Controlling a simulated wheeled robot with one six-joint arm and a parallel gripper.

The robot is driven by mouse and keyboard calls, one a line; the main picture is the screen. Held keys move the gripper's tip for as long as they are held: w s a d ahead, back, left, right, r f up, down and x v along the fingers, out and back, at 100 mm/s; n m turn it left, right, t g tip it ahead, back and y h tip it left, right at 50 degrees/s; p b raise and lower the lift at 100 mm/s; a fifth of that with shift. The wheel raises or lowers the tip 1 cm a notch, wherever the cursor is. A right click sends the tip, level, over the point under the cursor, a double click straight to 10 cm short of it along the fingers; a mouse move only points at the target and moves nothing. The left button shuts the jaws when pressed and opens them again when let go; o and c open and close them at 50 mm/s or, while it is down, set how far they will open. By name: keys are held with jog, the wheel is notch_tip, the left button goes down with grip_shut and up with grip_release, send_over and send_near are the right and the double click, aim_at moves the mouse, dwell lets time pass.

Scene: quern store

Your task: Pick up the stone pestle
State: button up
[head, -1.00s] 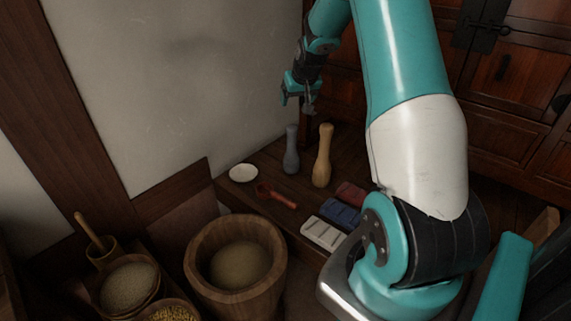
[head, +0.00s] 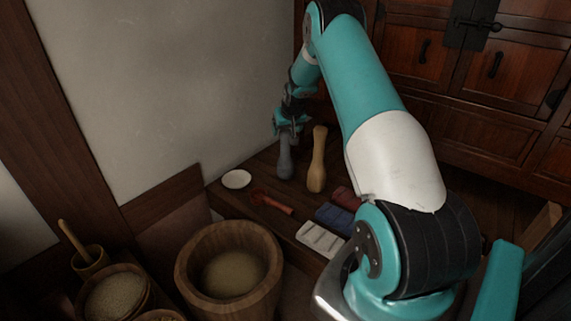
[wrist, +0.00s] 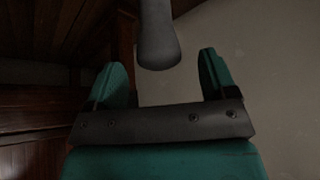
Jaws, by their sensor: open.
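The grey stone pestle (head: 285,162) stands upright on a low dark wooden bench, close to the wall. My gripper (head: 287,130) is at the top of this pestle in the head view, and my arm hides part of that area. In the wrist view, the pestle's rounded grey end (wrist: 158,45) shows between my two green fingers, with a gap on each side. The fingers are open and nothing is held. I cannot tell how deep the pestle sits between them.
A pale wooden pestle (head: 317,165) stands close to the right. A white dish (head: 236,179), a red tool (head: 272,202) and several coloured blocks (head: 338,217) lie on the bench (head: 298,197). A wooden tub (head: 186,278) stands in front. The wall (head: 190,90) is close behind.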

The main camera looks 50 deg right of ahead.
jog(key=x, duration=0.3)
jog(key=c, duration=0.9)
jog(key=shift+r, duration=0.15)
jog(key=shift+c, duration=1.4)
